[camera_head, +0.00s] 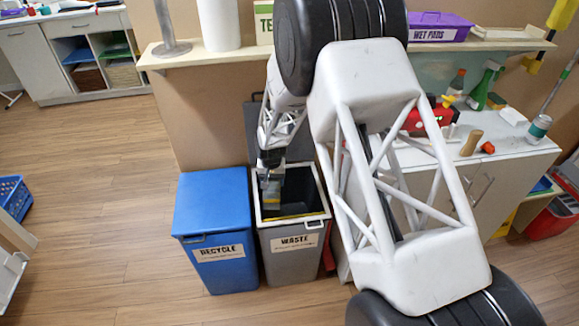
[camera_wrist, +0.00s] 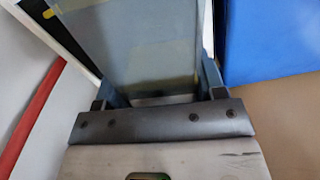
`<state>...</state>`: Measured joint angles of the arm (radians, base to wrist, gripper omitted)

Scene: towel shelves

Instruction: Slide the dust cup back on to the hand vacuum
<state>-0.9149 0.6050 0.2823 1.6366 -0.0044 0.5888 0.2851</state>
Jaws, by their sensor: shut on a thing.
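My gripper (camera_head: 271,182) hangs over the open mouth of the waste bin. It is shut on a smoky grey, see-through box, which looks like the dust cup (camera_wrist: 140,40). The cup fills the space between the fingers in the wrist view, with yellowish marks on it; its far end runs out of the picture. A red device (camera_head: 416,121), perhaps the hand vacuum, is on the counter at the right, partly hidden behind my arm.
The grey waste bin (camera_head: 293,244) has its lid up, with something yellow low inside. The closed blue recycle bin (camera_head: 213,232) stands close at its left. The counter (camera_head: 516,140) holds bottles and small items. A shelf (camera_head: 190,57) runs above.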

